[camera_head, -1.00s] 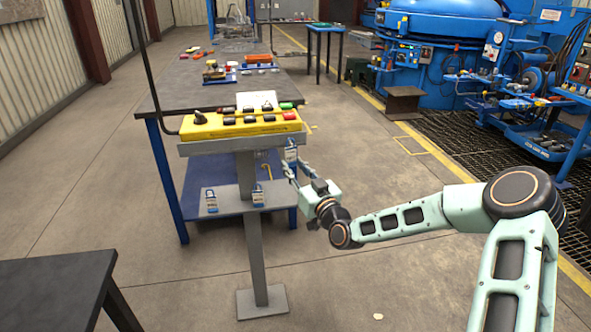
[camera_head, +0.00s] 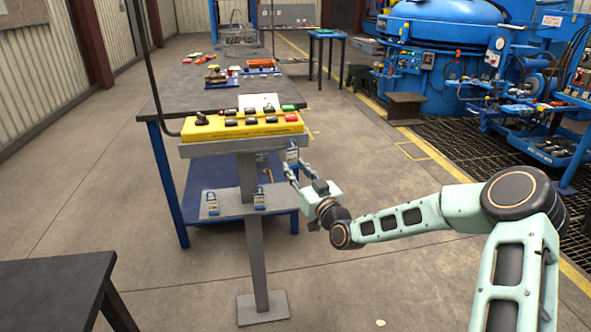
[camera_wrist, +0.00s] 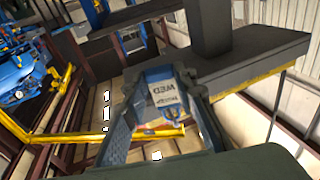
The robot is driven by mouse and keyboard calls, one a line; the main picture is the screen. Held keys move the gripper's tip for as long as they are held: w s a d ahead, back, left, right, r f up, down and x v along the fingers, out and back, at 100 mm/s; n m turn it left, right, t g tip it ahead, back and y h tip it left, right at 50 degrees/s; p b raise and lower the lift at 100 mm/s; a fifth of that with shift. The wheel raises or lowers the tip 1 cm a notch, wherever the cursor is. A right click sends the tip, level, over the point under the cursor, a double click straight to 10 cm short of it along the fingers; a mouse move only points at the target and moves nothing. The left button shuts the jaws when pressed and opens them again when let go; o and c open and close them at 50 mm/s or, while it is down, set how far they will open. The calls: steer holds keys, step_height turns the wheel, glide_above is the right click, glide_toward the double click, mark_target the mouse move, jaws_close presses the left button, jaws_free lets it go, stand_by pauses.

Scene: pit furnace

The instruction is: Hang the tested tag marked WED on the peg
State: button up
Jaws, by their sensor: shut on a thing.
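My gripper (camera_head: 292,164) is shut on a small blue-and-white tag (camera_head: 292,154), just right of the stand's top and below the yellow control box. In the wrist view the tag (camera_wrist: 162,95) sits between the fingers (camera_wrist: 160,108), and its letters WED appear upside down.
The yellow control box (camera_head: 240,126) rests on the grey stand (camera_head: 254,245). Behind it is a dark table (camera_head: 195,98) with blue legs. A dark tabletop (camera_head: 50,290) stands front left. Blue furnace machinery (camera_head: 450,60) is at the back right. The floor around the stand's base is open.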

steer(key=o, duration=1.1)
